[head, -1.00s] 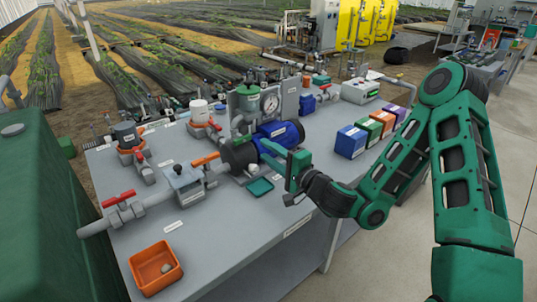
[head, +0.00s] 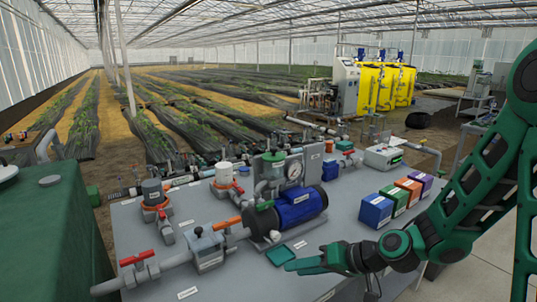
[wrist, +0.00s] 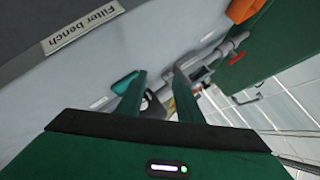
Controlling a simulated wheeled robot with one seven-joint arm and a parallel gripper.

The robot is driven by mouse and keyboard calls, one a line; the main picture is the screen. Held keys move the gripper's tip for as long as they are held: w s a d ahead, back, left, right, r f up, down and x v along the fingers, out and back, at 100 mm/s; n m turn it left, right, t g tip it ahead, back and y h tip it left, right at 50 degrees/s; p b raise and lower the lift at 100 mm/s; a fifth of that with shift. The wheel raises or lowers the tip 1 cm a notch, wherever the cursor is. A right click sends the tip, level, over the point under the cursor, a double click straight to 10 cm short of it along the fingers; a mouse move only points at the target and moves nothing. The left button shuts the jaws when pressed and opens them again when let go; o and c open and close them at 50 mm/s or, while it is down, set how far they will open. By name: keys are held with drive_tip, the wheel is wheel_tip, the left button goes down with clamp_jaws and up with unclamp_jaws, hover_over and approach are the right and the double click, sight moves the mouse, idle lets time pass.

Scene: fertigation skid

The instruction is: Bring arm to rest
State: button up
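My green arm reaches in from the right of the head view. My gripper (head: 290,266) is near the front edge of the grey filter bench (head: 240,283), in front of the blue pump (head: 298,207) and apart from it. In the wrist view, my gripper (wrist: 160,74) has its two green fingers spread with an empty gap between them. The bench's front face and its "Filter bench" label (wrist: 84,27) show at the upper left there.
A small green tray (head: 279,255) lies on the bench close to my gripper. Blue, green, orange and purple boxes (head: 375,210) stand to the right. Valves and pipes (head: 140,265) fill the left side. A green tank (head: 45,230) stands at far left.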

drive_tip(key=s+d+r+m+g+h, duration=0.1)
drive_tip(key=s+d+h, duration=0.35)
drive_tip(key=d, duration=0.65)
drive_tip(key=s+d+r+m+g+h, duration=0.1)
drive_tip(key=s+d+g+h, duration=0.3)
drive_tip(key=d, duration=0.6)
drive_tip(key=s+d+r+m, duration=0.3)
drive_tip(key=s+d, duration=0.2)
drive_tip(key=s, duration=0.3)
drive_tip(key=s+d+r+m+h, duration=0.1)
drive_tip(key=s+d+r+m, duration=0.2)
drive_tip(key=s+d, duration=0.3)
drive_tip(key=s+r, duration=0.1)
drive_tip(key=s, duration=0.2)
drive_tip(key=shift+s, duration=0.2)
drive_tip(key=shift+w, duration=0.15)
drive_tip(key=shift+w+f, duration=0.15)
drive_tip(key=shift+w, duration=0.35)
drive_tip(key=shift+d, duration=0.1)
drive_tip(key=shift+c, duration=0.2)
